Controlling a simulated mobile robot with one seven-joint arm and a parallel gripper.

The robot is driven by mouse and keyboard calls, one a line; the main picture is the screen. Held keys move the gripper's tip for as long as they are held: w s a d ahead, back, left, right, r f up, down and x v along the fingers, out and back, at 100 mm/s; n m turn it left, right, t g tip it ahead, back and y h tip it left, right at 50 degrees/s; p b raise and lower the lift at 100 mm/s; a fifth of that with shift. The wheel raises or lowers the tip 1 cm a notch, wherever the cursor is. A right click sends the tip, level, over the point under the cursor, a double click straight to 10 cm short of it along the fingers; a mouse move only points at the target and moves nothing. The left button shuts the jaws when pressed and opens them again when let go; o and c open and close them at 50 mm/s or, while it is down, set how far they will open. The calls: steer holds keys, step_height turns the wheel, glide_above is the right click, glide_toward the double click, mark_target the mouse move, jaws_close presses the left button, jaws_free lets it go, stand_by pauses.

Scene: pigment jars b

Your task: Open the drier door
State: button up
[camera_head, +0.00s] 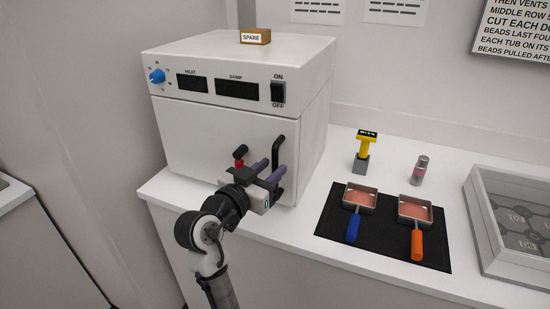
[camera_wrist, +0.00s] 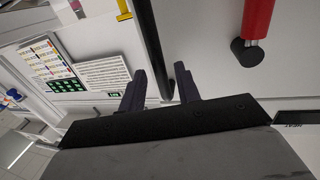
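The drier (camera_head: 215,140) is a white box on the counter, and its front door (camera_head: 195,135) looks shut. A black vertical bar handle (camera_head: 280,152) stands at the door's right side. It also shows in the wrist view (camera_wrist: 149,40). My gripper (camera_head: 270,170) is at the handle. In the wrist view its two dark fingers (camera_wrist: 160,70) are apart, one on each side of the bar, with gaps visible. A red part with a black end (camera_head: 239,162) sits left of the handle. It shows large in the wrist view (camera_wrist: 257,20). My gripper hides part of the lower door.
A blue dial (camera_head: 157,76), dark displays and an ON/OFF switch (camera_head: 278,92) are above the door. A SPARE block (camera_head: 255,36) rests on top. To the right are a black mat (camera_head: 380,241) with two handled pans, a yellow-topped stamp-like item (camera_head: 365,145), a small jar (camera_head: 420,170) and a tray (camera_head: 485,235).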

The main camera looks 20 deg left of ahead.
steer(key=shift+x, duration=1.25)
jaws_close()
